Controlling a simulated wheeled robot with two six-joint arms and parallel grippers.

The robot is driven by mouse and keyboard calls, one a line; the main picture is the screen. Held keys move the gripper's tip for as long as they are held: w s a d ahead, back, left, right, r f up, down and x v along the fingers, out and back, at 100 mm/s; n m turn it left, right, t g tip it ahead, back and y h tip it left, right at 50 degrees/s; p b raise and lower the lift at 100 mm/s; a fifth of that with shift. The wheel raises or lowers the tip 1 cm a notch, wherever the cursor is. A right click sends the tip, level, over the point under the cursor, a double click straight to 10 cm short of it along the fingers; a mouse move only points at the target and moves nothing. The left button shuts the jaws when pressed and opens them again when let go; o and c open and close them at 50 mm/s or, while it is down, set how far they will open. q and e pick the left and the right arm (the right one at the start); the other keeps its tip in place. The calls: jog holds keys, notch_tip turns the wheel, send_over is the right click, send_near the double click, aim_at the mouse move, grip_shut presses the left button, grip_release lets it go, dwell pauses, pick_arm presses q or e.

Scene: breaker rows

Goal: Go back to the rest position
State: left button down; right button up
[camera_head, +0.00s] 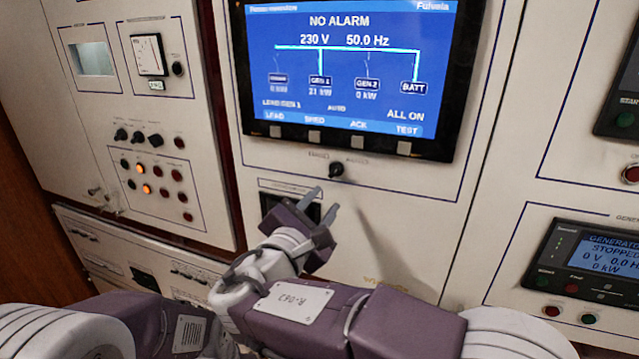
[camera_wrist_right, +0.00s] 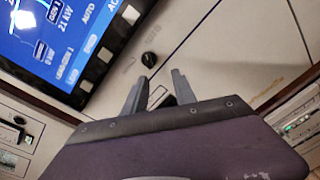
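My right gripper (camera_head: 325,199) is in front of the panel below the big screen, just under a small black rotary knob (camera_head: 336,170). Its two grey fingers stand apart with nothing between them, and they show the same in the right wrist view (camera_wrist_right: 158,78). Behind the gripper is a dark panel recess (camera_head: 275,203), partly hidden by it. I cannot tell whether the fingers touch the panel. Parts of my left arm show at the bottom left, but its gripper is out of view.
A large blue screen (camera_head: 350,75) reads NO ALARM. At left is a panel with knobs and lit orange lamps (camera_head: 140,168); below it is a lower breaker panel (camera_head: 75,232). At right is a generator display (camera_head: 610,255). The panel right of my gripper is bare.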

jog(key=s+d+f+m+g, duration=0.3)
jog(key=d+f+m+g, duration=0.25)
jog(key=d+f, duration=0.45)
jog(key=s+d+f+m+g, duration=0.35)
jog(key=d+f+g, duration=0.3)
jog(key=f, duration=0.65)
jog(key=s+d+f+m+g+y, duration=0.3)
jog(key=s+f+m+y, duration=0.2)
jog(key=s+f+m, duration=0.5)
jog(key=s+m, duration=0.1)
jog(key=m, duration=0.5)
jog(key=shift+s+f+y, duration=0.25)
jog(key=shift+y, duration=0.15)
